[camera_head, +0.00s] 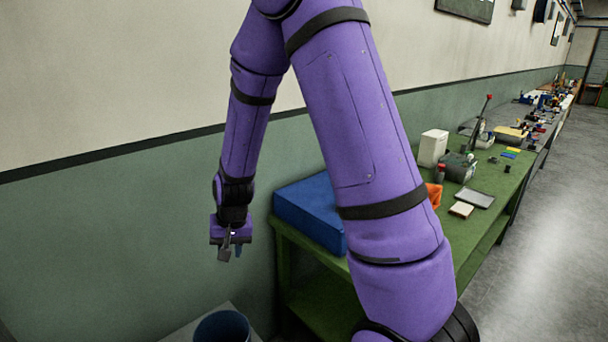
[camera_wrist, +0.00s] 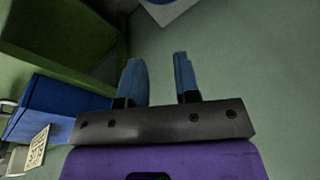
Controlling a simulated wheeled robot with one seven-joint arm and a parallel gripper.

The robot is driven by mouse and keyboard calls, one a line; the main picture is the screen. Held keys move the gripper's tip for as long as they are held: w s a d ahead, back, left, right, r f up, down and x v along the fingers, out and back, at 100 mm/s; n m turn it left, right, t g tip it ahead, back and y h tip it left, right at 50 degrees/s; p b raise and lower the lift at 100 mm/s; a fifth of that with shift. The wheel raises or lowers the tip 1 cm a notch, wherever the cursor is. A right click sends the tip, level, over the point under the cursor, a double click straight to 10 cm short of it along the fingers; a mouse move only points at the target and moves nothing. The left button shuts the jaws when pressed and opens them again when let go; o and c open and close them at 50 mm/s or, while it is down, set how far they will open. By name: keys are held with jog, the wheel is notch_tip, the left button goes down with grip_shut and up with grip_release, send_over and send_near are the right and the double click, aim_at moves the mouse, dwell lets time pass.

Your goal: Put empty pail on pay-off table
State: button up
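A dark blue round pail (camera_head: 222,327) stands on a light grey surface (camera_head: 183,334) at the bottom of the head view, cut off by the frame edge. Its inside is too dark to tell what it holds. My gripper (camera_head: 231,254) is above and apart from the pail, near the green lower wall. In the wrist view my gripper (camera_wrist: 159,77) has its two blue fingers apart with nothing between them. A pale surface (camera_wrist: 165,8) with a bit of blue shows at the top of that view. I cannot tell which surface is the pay-off table.
A green bench (camera_head: 487,212) runs along the wall, partly hidden by my arm. It bears a blue box (camera_head: 305,208), a white container (camera_head: 433,148), an orange item (camera_head: 433,194) and several small things. The grey floor (camera_head: 560,230) at right is clear.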

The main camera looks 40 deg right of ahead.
jog(key=s+r+n+t, duration=0.1)
jog(key=s+r, duration=0.1)
jog(key=r, duration=0.4)
jog(key=s+r+n, duration=0.1)
jog(key=s+r, duration=0.2)
jog(key=r, duration=0.4)
jog(key=s+d+r+n+t, duration=0.1)
jog(key=s+r, duration=0.6)
jog(key=s, duration=0.3)
jog(key=s+r+n+t+h, duration=0.1)
jog(key=s+r+n, duration=0.1)
jog(key=s+r, duration=0.6)
jog(key=shift+s+d, duration=0.35)
jog(key=shift+s, duration=0.75)
